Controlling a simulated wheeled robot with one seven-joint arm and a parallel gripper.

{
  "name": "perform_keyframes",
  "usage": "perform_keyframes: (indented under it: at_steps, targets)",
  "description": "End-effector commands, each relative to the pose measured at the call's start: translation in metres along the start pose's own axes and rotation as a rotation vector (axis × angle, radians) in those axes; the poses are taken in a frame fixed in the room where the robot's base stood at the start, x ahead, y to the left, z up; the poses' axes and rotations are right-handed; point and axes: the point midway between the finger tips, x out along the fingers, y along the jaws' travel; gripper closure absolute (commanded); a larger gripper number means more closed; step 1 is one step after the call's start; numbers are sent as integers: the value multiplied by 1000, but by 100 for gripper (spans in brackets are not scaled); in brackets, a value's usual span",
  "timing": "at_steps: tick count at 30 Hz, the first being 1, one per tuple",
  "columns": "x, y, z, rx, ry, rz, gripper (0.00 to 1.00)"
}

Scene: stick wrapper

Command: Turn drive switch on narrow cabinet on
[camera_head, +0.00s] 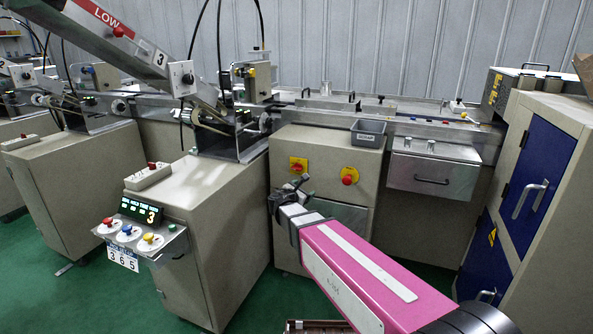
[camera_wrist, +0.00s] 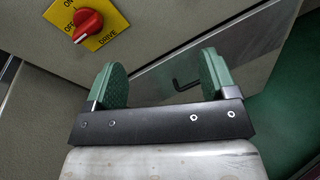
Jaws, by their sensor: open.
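The drive switch (camera_head: 298,164) is a red rotary knob on a yellow plate, on the upper left front of the beige narrow cabinet (camera_head: 322,150). In the wrist view the knob of the drive switch (camera_wrist: 88,24) is at the upper left, with ON, OFF and DRIVE lettering; its exact setting is hard to tell. My gripper (camera_head: 287,190) is in front of the cabinet, just below the switch in the head view. In the wrist view my gripper (camera_wrist: 162,78) has its two green-padded fingers apart, with nothing between them. The switch lies outside the fingers, apart from them.
A second yellow plate with a red button (camera_head: 349,176) is right of the switch. A metal panel (camera_wrist: 205,75) with a black handle lies below. A control box with coloured buttons (camera_head: 130,234) juts out at left. Blue-doored cabinet (camera_head: 535,165) stands right. Green floor lies in front.

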Motion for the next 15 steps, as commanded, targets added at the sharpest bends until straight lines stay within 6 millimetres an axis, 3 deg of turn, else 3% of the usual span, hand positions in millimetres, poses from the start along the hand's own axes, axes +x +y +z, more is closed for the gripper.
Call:
perform_keyframes:
  at_steps: [1,3,6,11,15]
  targets:
    - [-6,24,0,-78,-33,53,21]
    - [-15,46,3,-175,-77,109,21]
    - [-24,66,5,-263,-121,159,21]
    - [-23,75,7,-305,-143,179,21]
    - [-5,78,8,-304,-142,177,21]
